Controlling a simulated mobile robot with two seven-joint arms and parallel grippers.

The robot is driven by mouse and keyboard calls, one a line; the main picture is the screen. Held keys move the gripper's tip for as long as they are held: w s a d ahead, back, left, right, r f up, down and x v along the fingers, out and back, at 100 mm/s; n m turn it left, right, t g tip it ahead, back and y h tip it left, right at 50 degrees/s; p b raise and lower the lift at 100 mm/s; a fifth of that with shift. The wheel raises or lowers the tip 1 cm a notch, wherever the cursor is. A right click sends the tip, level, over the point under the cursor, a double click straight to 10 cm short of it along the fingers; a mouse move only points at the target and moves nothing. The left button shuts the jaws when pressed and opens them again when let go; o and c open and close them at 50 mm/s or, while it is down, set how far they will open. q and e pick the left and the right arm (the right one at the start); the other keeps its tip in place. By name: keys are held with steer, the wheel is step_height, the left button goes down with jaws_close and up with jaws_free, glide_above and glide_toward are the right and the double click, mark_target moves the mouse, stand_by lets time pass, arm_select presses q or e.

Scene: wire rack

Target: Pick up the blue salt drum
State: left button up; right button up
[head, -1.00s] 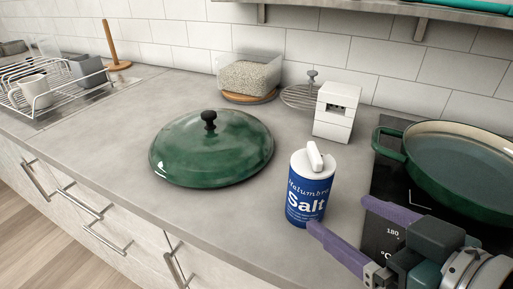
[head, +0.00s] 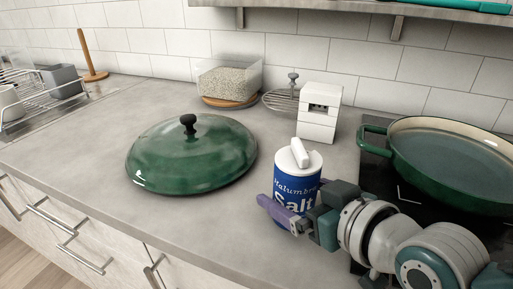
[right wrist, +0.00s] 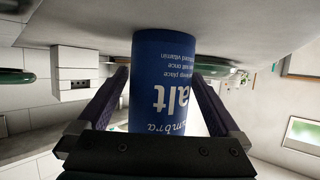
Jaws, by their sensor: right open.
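The blue salt drum (head: 298,170) with a white lid stands upright on the grey counter in the head view. My right gripper (head: 289,205) is at the drum, coming from the right, and hides part of its lower label. In the right wrist view the drum (right wrist: 163,75) appears upside down between the two purple fingers of my right gripper (right wrist: 160,90). The fingers are open, one on each side of the drum. I cannot tell whether either finger touches it. My left gripper is not in view.
A green domed lid (head: 190,155) lies left of the drum. A white box-shaped timer (head: 320,113) stands behind it. A green pan (head: 455,160) sits on the dark hob at right. A clear container (head: 228,80) and wire dish rack (head: 45,95) are farther off.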

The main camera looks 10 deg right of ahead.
steer(key=shift+c, duration=0.2)
steer(key=shift+r, duration=0.1)
jaws_close()
stand_by(0.5)
